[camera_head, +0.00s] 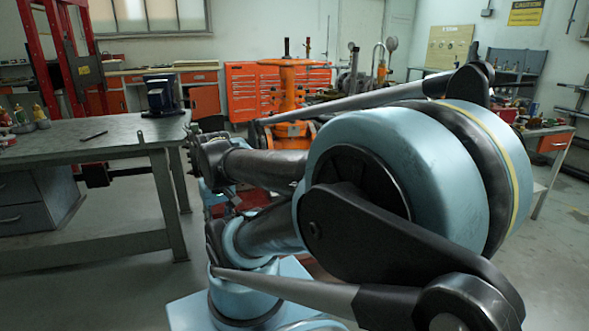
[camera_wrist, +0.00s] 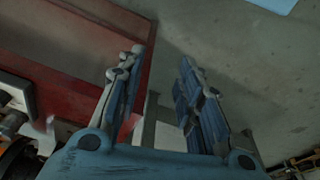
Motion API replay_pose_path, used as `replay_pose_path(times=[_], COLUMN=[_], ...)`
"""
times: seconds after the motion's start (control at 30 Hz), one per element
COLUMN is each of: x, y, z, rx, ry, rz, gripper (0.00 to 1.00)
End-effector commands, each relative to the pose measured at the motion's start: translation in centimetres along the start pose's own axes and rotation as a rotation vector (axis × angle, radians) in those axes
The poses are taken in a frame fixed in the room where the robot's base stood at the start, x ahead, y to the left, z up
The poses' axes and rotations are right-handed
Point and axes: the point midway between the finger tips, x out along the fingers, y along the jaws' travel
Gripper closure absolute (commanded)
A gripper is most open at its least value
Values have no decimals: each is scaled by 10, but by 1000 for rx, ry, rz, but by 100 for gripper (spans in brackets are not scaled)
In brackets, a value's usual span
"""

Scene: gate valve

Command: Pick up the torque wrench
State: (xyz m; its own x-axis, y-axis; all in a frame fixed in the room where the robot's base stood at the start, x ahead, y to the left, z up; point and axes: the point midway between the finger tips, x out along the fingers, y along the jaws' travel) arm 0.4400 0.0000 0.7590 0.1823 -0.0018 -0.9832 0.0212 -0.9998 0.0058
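My gripper (camera_wrist: 163,58) is open, with a clear gap between its two blue-grey fingers and nothing held. In the wrist view it points toward the grey floor beside a dark red surface. I cannot make out a torque wrench for certain in either view. A small dark, thin tool (camera_head: 94,136) lies on the workbench at the left in the head view; it is too small to identify. My arm fills the middle and right of the head view and hides much behind it.
The workbench (camera_head: 60,153) also bears a dark boxy device (camera_head: 163,95) and several small bottles at its left end. The orange gate valve (camera_head: 289,98) stands behind my arm. An orange tool cabinet (camera_head: 243,92) is farther back. Open floor (camera_head: 100,285) lies at the lower left.

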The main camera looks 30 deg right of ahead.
Motion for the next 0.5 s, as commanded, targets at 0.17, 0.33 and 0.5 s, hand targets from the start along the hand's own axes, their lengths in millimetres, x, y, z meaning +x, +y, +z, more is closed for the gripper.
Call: replay_pose_path(times=[0.17, 0.33, 0.5], x=[0, -8, -22], y=[0, 1, 9], z=[0, 6, -14], rx=[0, 16, 124], ry=[0, 10, -4], rz=[0, -2, -23], gripper=[67, 50, 50])
